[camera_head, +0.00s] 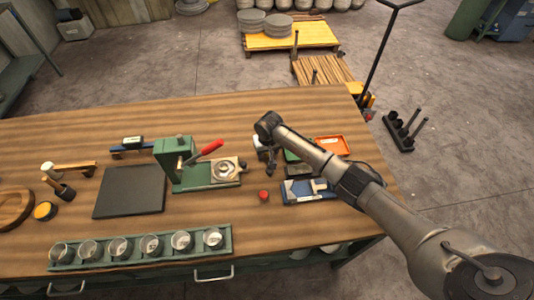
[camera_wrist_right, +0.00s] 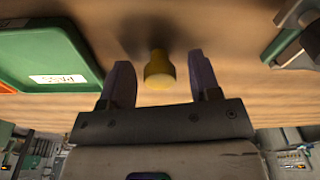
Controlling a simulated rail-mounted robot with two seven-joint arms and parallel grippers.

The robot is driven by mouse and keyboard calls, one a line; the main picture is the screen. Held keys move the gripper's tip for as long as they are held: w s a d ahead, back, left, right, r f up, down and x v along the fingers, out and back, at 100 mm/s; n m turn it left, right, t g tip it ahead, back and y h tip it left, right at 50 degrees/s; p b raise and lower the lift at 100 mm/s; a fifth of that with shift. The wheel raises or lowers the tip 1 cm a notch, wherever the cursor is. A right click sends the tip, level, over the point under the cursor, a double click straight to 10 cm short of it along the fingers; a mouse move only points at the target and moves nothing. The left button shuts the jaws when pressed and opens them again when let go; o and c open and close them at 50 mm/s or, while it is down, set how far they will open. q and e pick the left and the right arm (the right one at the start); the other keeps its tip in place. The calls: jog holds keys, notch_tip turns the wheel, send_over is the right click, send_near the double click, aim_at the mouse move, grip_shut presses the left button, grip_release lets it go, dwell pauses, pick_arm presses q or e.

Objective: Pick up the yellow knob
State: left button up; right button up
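The yellow knob (camera_wrist_right: 159,70) shows in the right wrist view, standing on the wooden table between my right gripper's two fingers, with gaps on both sides. My right gripper (camera_wrist_right: 160,76) is open and empty. In the head view the right gripper (camera_head: 268,162) hangs down over the right part of the table, and I cannot make out the knob there; the gripper or arm seems to hide it. My left gripper is not in view.
A green tray (camera_wrist_right: 45,50) with a white label lies left of the knob in the wrist view. A red knob (camera_head: 264,196), a blue tray (camera_head: 300,197), an orange tray (camera_head: 332,146) and a green press (camera_head: 178,165) are near the right gripper. Open tabletop lies front right.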

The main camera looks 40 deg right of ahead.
jog(key=c, duration=0.9)
jog(key=shift+r, duration=0.1)
